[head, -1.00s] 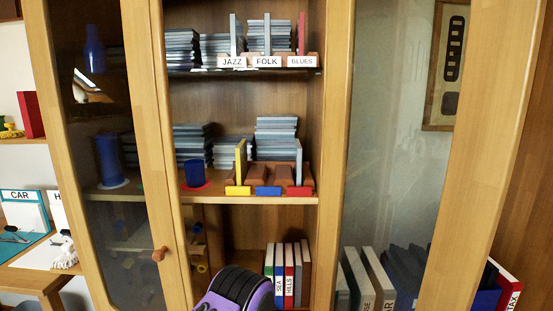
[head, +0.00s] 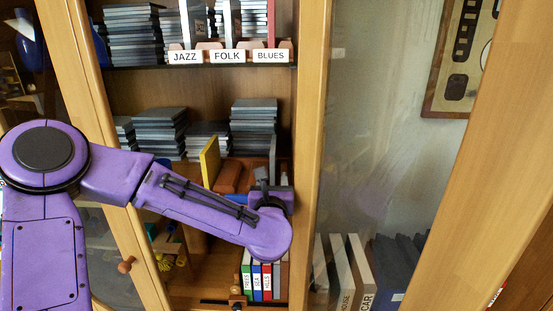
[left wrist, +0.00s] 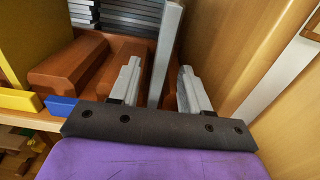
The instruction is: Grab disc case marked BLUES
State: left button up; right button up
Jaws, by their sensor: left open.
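The BLUES label (head: 271,56) is at the right end of the top-shelf rack, with a thin red case (head: 271,22) standing upright behind it. My left gripper (head: 268,182) is lower, at the right end of the middle-shelf rack. The left wrist view shows its two fingers (left wrist: 160,70) open, with a thin upright grey case (left wrist: 167,40) showing between them; I cannot tell if they touch it. That grey case (head: 272,153) stands above my gripper in the head view; no writing shows on it. My arm hides the rack's front. My right gripper is out of view.
JAZZ (head: 185,57) and FOLK (head: 227,57) labels sit left of BLUES. A yellow case (head: 210,160) stands left on the middle rack. Stacks of grey cases (head: 253,125) lie behind. The cabinet's wooden post (head: 309,150) is close on the right. Binders (head: 266,282) stand below.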

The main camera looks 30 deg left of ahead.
pick_arm(q)
jog(key=p+x, duration=0.1)
jog(key=x, duration=0.1)
jog(key=r+p+x, duration=0.1)
jog(key=p+x, duration=0.1)
jog(key=x, duration=0.1)
jog(key=shift+w+a, duration=0.1)
jog(key=shift+a, duration=0.05)
jog(key=shift+w+a+f, duration=0.1)
jog(key=shift+w+f, duration=0.1)
jog(key=shift+w, duration=0.1)
grip_shut()
jog(key=shift+r, duration=0.1)
